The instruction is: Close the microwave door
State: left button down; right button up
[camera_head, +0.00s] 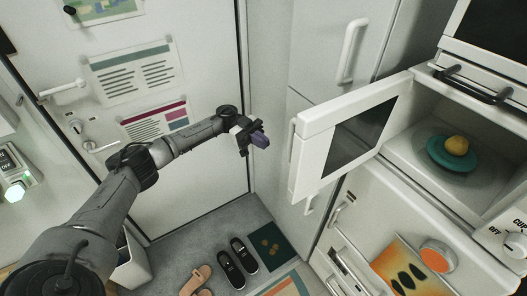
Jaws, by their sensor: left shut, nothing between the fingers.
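The microwave (417,118) stands at the right with its white door (318,126) swung open toward the left. The door has a dark window and its free edge points at my left gripper. Inside the open cavity a yellow round item (456,145) sits on a teal plate (437,153). My left gripper (262,141) is shut and empty, just left of the door's free edge, with a gap between them. My right gripper is out of view.
A tall white cabinet (305,50) with a vertical handle stands behind the microwave door. A white entry door (190,60) with posters and a lever handle fills the back left. Shoes (230,270) and sandals (197,281) lie on the floor below. An oven-like unit with a dark handle sits above the microwave.

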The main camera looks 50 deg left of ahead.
pick_arm(q)
jog(key=s+a+r, duration=0.2)
jog(key=a+r, duration=0.1)
jog(key=a, duration=0.1)
jog(key=d+n+p, duration=0.1)
jog(key=d+p, duration=0.5)
jog(key=d, duration=0.7)
jog(key=shift+w+r, duration=0.25)
jog(key=shift+d, duration=0.1)
